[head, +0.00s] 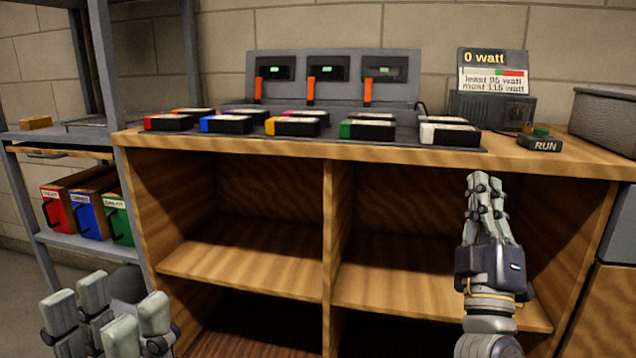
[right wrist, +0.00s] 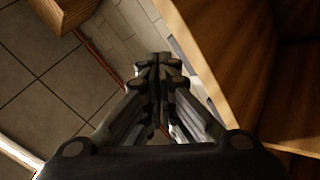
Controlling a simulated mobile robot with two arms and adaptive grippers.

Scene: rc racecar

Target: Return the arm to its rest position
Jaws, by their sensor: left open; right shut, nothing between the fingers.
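My right gripper (head: 486,185) is shut and empty in the head view, pointing up in front of the right side of the wooden cabinet, with its fingertips just below the worktop edge. It also shows in the right wrist view (right wrist: 158,62), fingers together, with a wooden panel to its right. My left gripper (head: 105,305) is open at the bottom left corner of the head view, fingers apart and nothing between them. Most of my left arm is out of view.
The wooden cabinet (head: 327,220) has empty open shelves. Its top holds several coloured packs (head: 228,125), a grey panel with three slots (head: 330,78), a watt display (head: 492,72) and a RUN button box (head: 540,143).

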